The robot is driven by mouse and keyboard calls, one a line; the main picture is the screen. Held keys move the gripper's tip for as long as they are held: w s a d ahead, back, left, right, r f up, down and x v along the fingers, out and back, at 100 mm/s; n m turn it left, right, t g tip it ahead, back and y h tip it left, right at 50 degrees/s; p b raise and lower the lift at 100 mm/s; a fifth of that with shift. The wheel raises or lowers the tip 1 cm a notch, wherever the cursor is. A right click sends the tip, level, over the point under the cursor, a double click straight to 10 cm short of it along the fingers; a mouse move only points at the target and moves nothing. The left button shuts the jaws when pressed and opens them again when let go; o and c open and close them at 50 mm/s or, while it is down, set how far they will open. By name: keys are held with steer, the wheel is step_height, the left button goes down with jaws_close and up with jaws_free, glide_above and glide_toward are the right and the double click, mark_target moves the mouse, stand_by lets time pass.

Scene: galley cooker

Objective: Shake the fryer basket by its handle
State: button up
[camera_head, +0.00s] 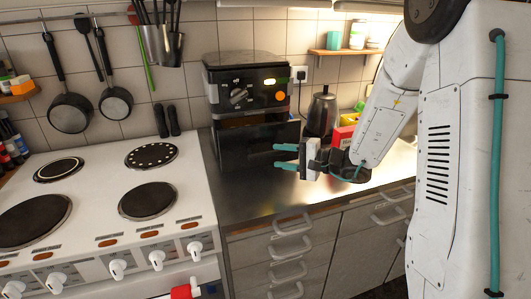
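The black fryer (231,78) stands on the metal counter against the tiled wall, with a dial and an orange light on its front. Its dark basket (243,146) shows below as a box that seems to stick out toward the front. I cannot make out the basket's handle against the dark surface. My gripper (279,156) is at the basket's right front side, its two teal fingers pointing left. The fingers are spread apart with a dark gap between them. I see nothing clearly held, and cannot tell whether the fingers touch the basket.
A white cooker (105,215) with several hotplates stands at the left. A dark kettle (321,112) and a red box (342,136) are behind my gripper. Pans (70,112) and utensils hang on the wall. The counter's front strip (255,200) is clear.

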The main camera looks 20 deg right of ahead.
mark_target(273, 154)
steer(key=shift+w+d+x, duration=0.1)
steer(key=shift+x, duration=1.2)
steer(key=shift+w+d+x, duration=0.1)
steer(key=shift+x, duration=1.2)
jaws_close()
